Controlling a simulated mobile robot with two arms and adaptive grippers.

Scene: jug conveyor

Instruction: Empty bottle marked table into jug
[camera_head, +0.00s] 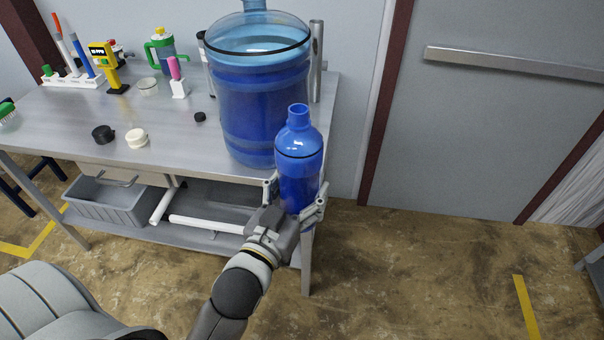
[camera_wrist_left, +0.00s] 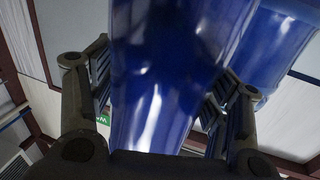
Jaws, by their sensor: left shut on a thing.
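A blue translucent bottle (camera_head: 299,155) with an open neck stands about upright in my left gripper (camera_head: 297,195), whose fingers are shut around its lower part. A dark line rings the bottle below the shoulder, with darker blue under it. The bottle is in front of the table's right front corner. The bottle fills the middle of the left wrist view (camera_wrist_left: 165,80) between the fingers. The large blue jug (camera_head: 262,95) stands on the table just behind it, filled dark blue to high up; its neck is cut by the top edge. My right gripper is not in view.
The metal table (camera_head: 165,115) holds a black cap (camera_head: 103,134), a white cap (camera_head: 136,138), a small black cap (camera_head: 200,117), a yellow meter (camera_head: 106,65) and a green-handled container (camera_head: 160,50). A grey bin (camera_head: 105,203) sits on the lower shelf.

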